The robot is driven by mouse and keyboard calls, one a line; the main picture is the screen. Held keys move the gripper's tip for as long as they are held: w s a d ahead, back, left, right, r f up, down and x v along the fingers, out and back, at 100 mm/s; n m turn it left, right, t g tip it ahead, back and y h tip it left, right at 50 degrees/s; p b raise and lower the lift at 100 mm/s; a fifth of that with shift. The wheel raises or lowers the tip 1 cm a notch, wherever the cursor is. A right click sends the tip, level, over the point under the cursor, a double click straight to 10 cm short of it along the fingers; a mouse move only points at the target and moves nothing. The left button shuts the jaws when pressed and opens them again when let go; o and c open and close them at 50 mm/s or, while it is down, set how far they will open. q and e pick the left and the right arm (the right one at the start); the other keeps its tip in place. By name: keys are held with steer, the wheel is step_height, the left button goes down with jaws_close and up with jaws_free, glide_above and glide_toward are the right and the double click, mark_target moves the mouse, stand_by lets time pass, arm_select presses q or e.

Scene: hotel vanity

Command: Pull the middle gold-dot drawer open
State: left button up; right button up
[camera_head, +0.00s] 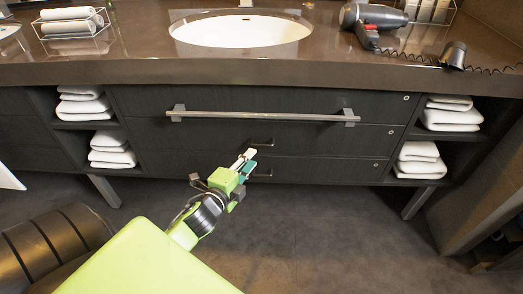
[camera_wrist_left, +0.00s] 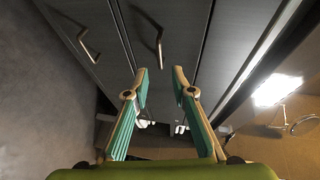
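The middle drawer (camera_head: 335,138) is dark wood, with a small bar handle (camera_head: 262,143) and a small pale dot (camera_head: 390,131) at its right end. It looks shut, flush with the drawers above and below. My left gripper (camera_head: 247,158) is just in front of the drawers, a little below and left of that handle. In the left wrist view its two teal-padded fingers (camera_wrist_left: 159,75) are apart and empty. The middle handle (camera_wrist_left: 158,48) shows just beyond the fingertips, in line with the gap, apparently untouched. My right gripper is not in view.
A long towel bar (camera_head: 260,116) crosses the top drawer above my gripper. The bottom drawer's handle (camera_head: 263,175) is close below; it also shows in the left wrist view (camera_wrist_left: 86,46). Open shelves with folded towels (camera_head: 450,113) flank the drawers. The floor (camera_head: 310,225) in front is clear.

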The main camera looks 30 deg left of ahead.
mark_target(261, 148)
arm_select(q)
steer(key=b+x, duration=0.1)
steer(key=x, duration=0.7)
steer(key=shift+w+f, duration=0.1)
steer(key=shift+w, duration=0.15)
jaws_close()
